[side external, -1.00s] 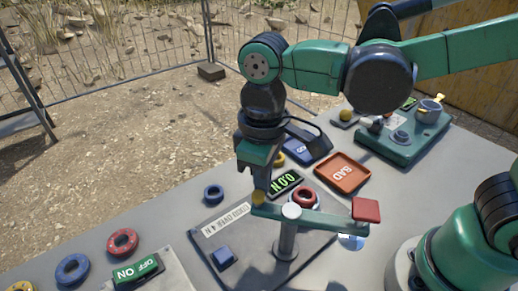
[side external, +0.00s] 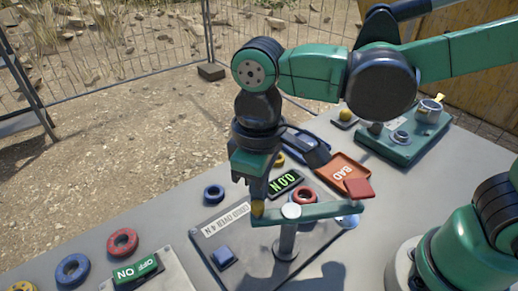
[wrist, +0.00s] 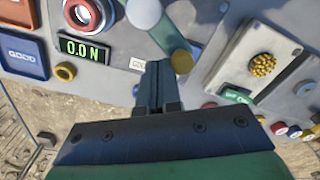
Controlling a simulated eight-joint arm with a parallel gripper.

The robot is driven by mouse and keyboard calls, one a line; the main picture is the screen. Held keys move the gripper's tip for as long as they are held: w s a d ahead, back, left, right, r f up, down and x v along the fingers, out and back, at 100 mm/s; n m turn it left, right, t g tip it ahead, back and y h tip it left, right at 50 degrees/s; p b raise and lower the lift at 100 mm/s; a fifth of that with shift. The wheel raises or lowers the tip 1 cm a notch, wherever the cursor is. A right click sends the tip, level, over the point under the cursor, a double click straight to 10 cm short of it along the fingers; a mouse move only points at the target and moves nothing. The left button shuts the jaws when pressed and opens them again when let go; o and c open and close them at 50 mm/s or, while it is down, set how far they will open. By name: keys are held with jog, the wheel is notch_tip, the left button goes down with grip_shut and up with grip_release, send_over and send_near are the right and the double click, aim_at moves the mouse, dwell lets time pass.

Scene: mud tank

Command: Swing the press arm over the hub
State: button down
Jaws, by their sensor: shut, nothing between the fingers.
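In the wrist view, the fingers (wrist: 158,84) are together beside the yellow knob (wrist: 182,61), and the red-ringed piece (wrist: 82,13) is upper left.
A display reading 0.0 N (side external: 285,182) and an orange BAD tray (side external: 334,168) lie behind the press. A blue block (side external: 223,256) sits on its plate. Loose blue (side external: 214,193) and red rings (side external: 122,242) and an ON/OFF switch (side external: 137,270) are to the left.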

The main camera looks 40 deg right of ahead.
jog(key=shift+s+a, duration=0.55)
jog(key=shift+s, duration=0.15)
dwell(0.4)
jog(key=shift+s+a, duration=0.35)
jog(key=shift+s, duration=0.5)
jog(key=shift+w+a+r, duration=0.1)
jog(key=shift+w+a, duration=0.2)
dwell(0.4)
notch_tip(320, 180, up, 7)
dwell(0.7)
jog(key=shift+d, duration=0.1)
